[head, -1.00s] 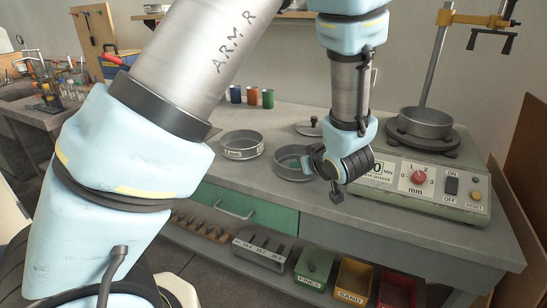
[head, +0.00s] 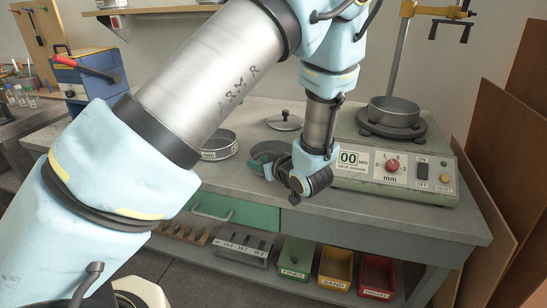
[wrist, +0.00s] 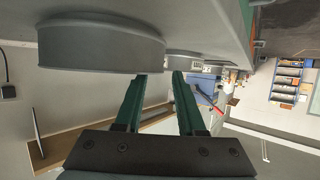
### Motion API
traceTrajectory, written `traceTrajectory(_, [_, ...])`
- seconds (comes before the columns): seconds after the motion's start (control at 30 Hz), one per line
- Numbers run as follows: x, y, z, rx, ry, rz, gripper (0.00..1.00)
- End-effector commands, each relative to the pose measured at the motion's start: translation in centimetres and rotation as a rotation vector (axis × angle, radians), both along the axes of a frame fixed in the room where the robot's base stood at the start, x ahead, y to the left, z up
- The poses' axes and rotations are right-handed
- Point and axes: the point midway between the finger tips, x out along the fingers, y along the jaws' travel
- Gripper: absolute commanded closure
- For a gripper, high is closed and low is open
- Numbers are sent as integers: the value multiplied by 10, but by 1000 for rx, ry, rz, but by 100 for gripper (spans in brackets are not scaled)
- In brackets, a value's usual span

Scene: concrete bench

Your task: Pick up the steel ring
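A low round steel ring (head: 268,148) lies on the bench, mostly hidden behind my gripper in the head view. A grey steel ring (wrist: 100,45) fills the upper left of the wrist view, close beside the fingers. A second ring, with a white label, (head: 219,147) lies to the left on the bench; a smaller ring (wrist: 184,56) beyond the fingertips looks like it. A third steel ring (head: 393,110) sits on the shaker. My gripper (wrist: 159,76) is open, with a gap between its green fingers, and nothing shows held. I cannot tell whether it touches the near ring.
A dark lid with a knob (head: 284,122) lies behind the near ring. The shaker (head: 430,160) with a dial stands to the right. A green drawer (head: 235,209) and several bins are under the bench top. Brown boards (head: 485,165) lean at the right.

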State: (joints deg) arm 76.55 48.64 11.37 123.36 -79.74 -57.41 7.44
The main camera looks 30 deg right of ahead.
Motion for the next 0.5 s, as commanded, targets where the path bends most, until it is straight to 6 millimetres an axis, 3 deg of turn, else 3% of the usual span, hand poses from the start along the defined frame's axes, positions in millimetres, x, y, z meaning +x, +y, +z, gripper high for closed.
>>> traceTrajectory(0.2, [23,4,-8,0,0,1,61])
traceTrajectory(0.43, [24,3,-10,-1,1,-1,61])
traceTrajectory(0.5, [24,3,-10,-1,1,-1,67])
